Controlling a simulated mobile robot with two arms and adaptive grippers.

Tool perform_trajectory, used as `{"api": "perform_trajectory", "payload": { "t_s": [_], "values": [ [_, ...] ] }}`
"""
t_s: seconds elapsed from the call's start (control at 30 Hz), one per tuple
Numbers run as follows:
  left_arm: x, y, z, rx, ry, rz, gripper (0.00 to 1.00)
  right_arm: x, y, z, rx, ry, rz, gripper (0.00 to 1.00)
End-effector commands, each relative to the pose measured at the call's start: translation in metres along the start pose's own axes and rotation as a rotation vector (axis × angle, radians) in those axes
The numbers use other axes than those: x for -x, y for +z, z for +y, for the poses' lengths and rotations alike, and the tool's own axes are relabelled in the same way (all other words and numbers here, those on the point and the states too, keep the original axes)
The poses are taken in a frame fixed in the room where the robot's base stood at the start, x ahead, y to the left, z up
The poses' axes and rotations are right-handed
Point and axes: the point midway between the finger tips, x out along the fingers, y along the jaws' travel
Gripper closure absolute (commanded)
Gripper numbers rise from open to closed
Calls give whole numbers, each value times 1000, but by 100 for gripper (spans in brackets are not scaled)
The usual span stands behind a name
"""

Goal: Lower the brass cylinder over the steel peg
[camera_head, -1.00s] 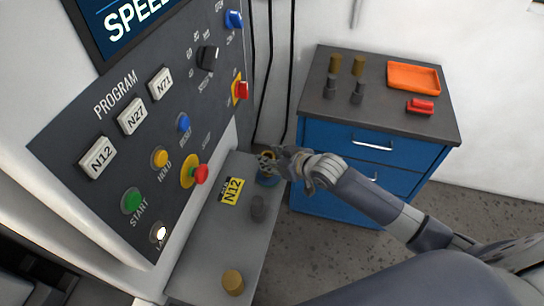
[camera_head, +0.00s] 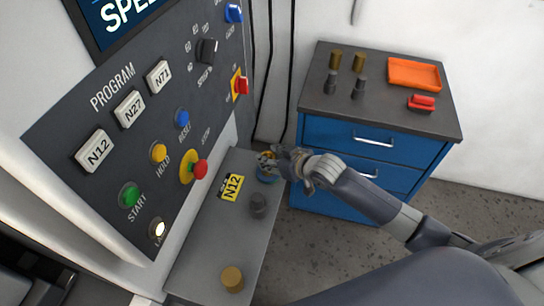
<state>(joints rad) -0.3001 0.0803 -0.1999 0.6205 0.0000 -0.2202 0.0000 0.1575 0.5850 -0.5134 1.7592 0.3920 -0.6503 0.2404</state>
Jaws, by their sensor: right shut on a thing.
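My right gripper (camera_head: 270,160) is at the far end of the grey ledge, shut on the brass cylinder, of which only a small yellowish patch shows between the fingers. Another short brass cylinder (camera_head: 232,279) stands at the ledge's near end. My left gripper is not in view.
The control panel (camera_head: 110,190) rises left of the ledge (camera_head: 205,255), which bears a yellow N12 label (camera_head: 231,187). A blue drawer cabinet (camera_head: 340,133) at right carries brass and dark cylinders, an orange tray (camera_head: 414,74) and a red object (camera_head: 421,103).

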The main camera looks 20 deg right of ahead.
Motion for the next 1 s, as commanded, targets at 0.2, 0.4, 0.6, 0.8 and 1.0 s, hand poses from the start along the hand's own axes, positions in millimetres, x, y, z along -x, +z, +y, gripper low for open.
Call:
{"api": "perform_trajectory", "payload": {
  "t_s": [0.2,0.4,0.6,0.8,1.0],
  "values": [
    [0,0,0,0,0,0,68,0,-3,0,1,0,8,100],
    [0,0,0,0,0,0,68,0,-2,0,1,0,7,43],
    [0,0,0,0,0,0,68,0,-1,0,0,0,3,38],
    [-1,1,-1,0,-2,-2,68,0,4,0,0,0,-6,38],
    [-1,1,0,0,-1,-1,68,18,3,0,0,0,-3,38]
  ]
}}
